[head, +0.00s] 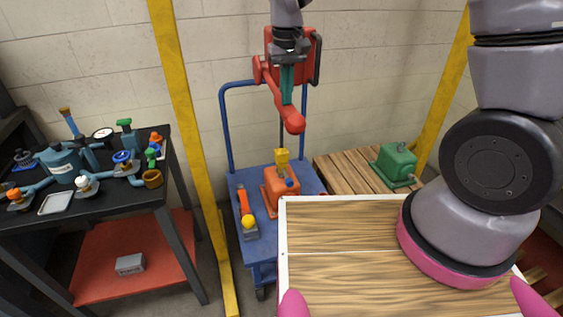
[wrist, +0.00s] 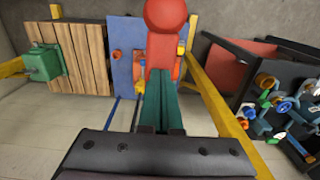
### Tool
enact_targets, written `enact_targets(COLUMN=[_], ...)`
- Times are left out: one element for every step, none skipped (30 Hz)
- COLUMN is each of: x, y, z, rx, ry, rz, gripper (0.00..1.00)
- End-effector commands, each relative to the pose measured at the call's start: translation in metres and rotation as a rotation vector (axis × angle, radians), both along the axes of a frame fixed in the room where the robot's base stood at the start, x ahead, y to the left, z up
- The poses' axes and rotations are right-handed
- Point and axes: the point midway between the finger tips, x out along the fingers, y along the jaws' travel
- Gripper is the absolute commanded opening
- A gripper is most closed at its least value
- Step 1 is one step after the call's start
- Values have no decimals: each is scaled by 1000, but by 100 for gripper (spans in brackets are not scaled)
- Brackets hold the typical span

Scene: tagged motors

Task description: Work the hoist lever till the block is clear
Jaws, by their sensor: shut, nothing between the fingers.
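The red hoist (head: 311,44) hangs in the upper middle of the head view, partly hidden by my arm. Its red lever (head: 273,88) slopes down to a round red knob (head: 293,121). My gripper (head: 287,96) has teal fingers, shut and empty, close beside the lever. In the wrist view, the fingertips (wrist: 161,78) point at the lever, and the knob (wrist: 166,14) shows at the top. I cannot tell whether they touch. Below, an orange motor block (head: 280,190) with a yellow hook piece (head: 282,161) over it is at the blue cart (head: 252,255); its underside is hidden.
A yellow-knobbed orange handle (head: 246,208) is on the cart's left. A wooden board (head: 345,285) fills the front. A green motor (head: 396,163) sits on a pallet (head: 345,175) at right. Yellow posts (head: 190,130) flank the cart. A black bench (head: 110,205) with valves stands left.

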Motion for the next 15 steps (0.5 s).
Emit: enact_targets(x=[0, 0, 0, 0, 0, 0, 0, 0, 0, 0, 0, 1, 1, 1, 1], y=[-1, -1, -1, -1, -1, -1, -1, -1, -1, -1, -1, -1, -1, 0, 0], z=[-5, -7, -9, -11, -14, -16, -19, -21, -24, -26, -28, -30, -32, -33, -35], rx=[-2, -2, -2, -2, -2, -2, -3, -3, -3, -3, -3, -2, -2, -2, -2], ry=[3, 3, 2, 2, 3, 3, 2, 2, 2, 3, 2, 1, 2, 2, 3], rz=[0, 0, 0, 1, 0, 0, 1, 1, 0, 0, 0, 0, 0, 0, 0], gripper=[0, 0, 0, 0, 0, 0, 0, 0, 0, 0, 0, 0, 0, 0, 0])
